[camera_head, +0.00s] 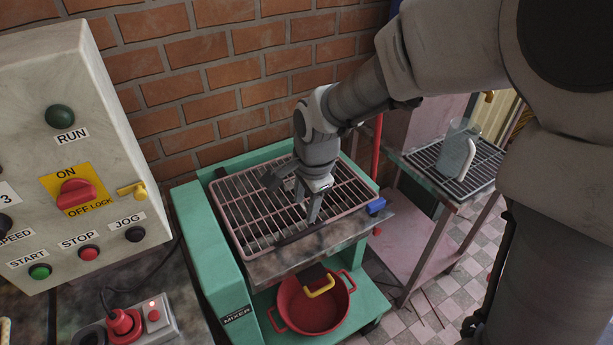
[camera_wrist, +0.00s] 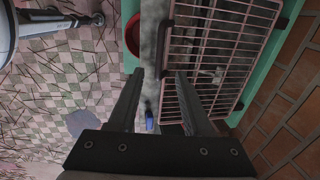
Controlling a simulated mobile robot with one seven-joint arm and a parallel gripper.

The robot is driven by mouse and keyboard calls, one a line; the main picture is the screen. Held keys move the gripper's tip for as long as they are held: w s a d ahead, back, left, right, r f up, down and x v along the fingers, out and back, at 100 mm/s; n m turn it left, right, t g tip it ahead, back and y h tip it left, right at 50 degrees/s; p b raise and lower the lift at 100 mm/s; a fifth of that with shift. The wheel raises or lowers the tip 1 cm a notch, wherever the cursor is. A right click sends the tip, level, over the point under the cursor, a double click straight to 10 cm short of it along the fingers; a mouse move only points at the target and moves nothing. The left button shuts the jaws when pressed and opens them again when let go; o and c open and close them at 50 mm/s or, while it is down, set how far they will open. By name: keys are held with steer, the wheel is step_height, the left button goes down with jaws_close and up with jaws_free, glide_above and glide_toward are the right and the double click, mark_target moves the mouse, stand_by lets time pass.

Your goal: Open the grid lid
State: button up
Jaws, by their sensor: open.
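The grid lid (camera_head: 262,208) is a pinkish wire grid in a frame. It lies flat and closed over the green mixer (camera_head: 204,248). My gripper (camera_head: 308,212) is open and points down over the front part of the lid, right of its middle. In the wrist view the lid (camera_wrist: 225,62) fills the right side, and its front rim runs between my two fingers (camera_wrist: 160,75). Nothing is held. I cannot tell whether the fingertips touch the grid.
A red pot (camera_head: 312,308) stands below the mixer's metal front ledge (camera_head: 285,266). A control panel (camera_head: 75,160) stands at the left. A brick wall (camera_head: 200,75) is close behind. A rack with a clear pitcher (camera_head: 455,155) stands at the right. The tiled floor lies front right.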

mark_target(300, 234)
steer(key=f, duration=0.4)
steer(key=w+a+f+b, duration=0.1)
steer(key=f, duration=0.2)
steer(key=w+f, duration=0.1)
steer(key=f, duration=0.3)
steer(key=shift+a+f, duration=0.15)
steer(key=shift+f, duration=0.2)
jaws_close()
stand_by(0.8)
